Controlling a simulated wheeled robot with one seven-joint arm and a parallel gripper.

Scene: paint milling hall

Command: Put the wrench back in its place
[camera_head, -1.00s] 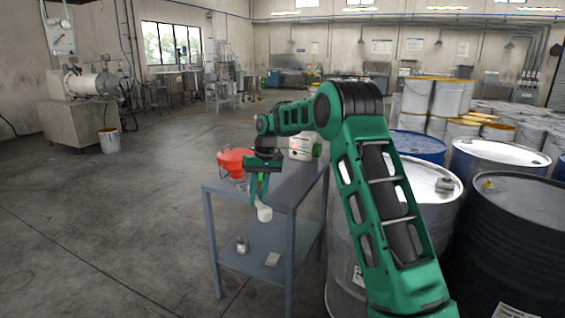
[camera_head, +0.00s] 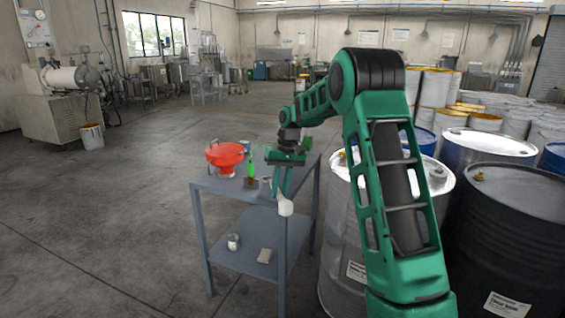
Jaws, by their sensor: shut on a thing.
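My gripper (camera_head: 281,190) points down over the front right part of a grey-blue two-level table (camera_head: 222,189). It is shut on a small pale thing (camera_head: 286,208), which hangs below the fingertips, clear of the lower shelf. The pale thing looks short and rounded; I cannot tell whether it is the wrench. I see no other thing that I can make out as a wrench, and no marked place for one.
On the table top stand a red-orange funnel-like bowl (camera_head: 225,158) and a green bottle (camera_head: 250,172). Drums, one black (camera_head: 515,235), crowd the right.

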